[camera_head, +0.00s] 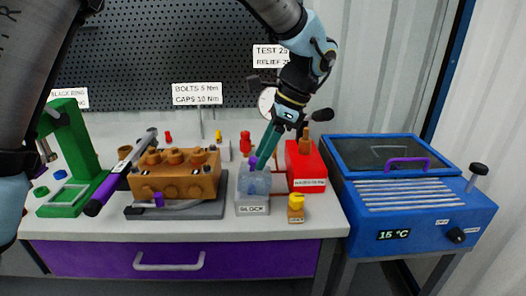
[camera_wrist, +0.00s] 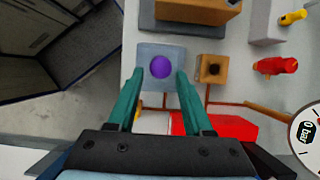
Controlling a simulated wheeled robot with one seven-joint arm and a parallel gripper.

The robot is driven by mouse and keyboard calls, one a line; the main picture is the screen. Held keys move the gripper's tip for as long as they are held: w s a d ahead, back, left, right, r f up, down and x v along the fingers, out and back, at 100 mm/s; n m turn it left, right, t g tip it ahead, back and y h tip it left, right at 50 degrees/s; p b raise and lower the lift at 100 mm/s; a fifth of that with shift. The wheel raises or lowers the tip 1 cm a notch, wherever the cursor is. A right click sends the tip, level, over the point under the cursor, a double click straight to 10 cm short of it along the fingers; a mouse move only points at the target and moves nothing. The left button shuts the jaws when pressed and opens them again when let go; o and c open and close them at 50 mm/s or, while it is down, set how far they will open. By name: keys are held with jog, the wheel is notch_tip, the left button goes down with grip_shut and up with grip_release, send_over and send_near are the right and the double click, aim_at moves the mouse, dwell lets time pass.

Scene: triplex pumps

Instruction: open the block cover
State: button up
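The block (camera_head: 252,208) is a grey box with a "BLOCK" label and a bluish, partly see-through top, standing on the bench right of the orange pump. A purple knob (camera_head: 252,162) stands on its top. In the wrist view the block's top (camera_wrist: 146,55) is seen from above with the round purple knob (camera_wrist: 160,67) in its middle. My gripper (camera_head: 258,160) points down at the block, its teal fingers tilted. In the wrist view my gripper (camera_wrist: 160,76) is open, one fingertip on each side of the knob with gaps between. Contact with the top cannot be told.
The orange pump (camera_head: 174,180) on its grey base is left of the block. A red box (camera_head: 306,165) stands close on the right. An orange cube with a hole (camera_wrist: 212,68) is behind the block. A blue heater (camera_head: 420,205) is far right. The bench front is mostly clear.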

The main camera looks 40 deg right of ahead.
jog(key=shift+o, duration=0.7)
jog(key=b+v, duration=0.1)
jog(key=v, duration=0.9)
jog(key=shift+r, duration=0.35)
jog(key=shift+s+d, duration=0.1)
jog(key=shift+s, duration=0.05)
